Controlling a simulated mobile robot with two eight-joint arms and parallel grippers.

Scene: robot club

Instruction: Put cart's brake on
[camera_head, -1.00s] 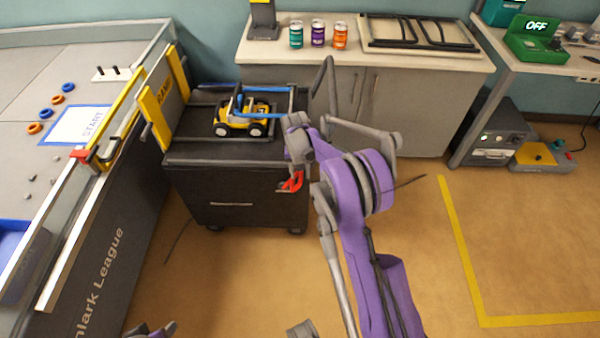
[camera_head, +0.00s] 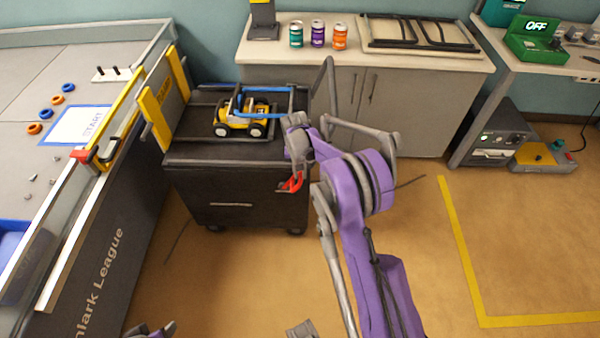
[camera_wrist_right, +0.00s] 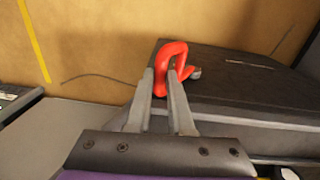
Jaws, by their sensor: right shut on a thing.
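The dark cart (camera_head: 235,195) stands beside the field table, with a yellow and black toy vehicle (camera_head: 240,118) on its top. A red brake handle (camera_head: 291,183) is at the cart's right front side; in the right wrist view the red loop (camera_wrist_right: 170,62) shows between the fingertips. My right gripper (camera_wrist_right: 162,82) is shut on the red handle. In the head view the right wrist (camera_head: 298,145) is at the cart's right edge and hides part of the handle's mount.
The field table (camera_head: 110,240) with its yellow ramp panel (camera_head: 155,115) stands close on the cart's left. A counter (camera_head: 455,62) with several items is behind.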

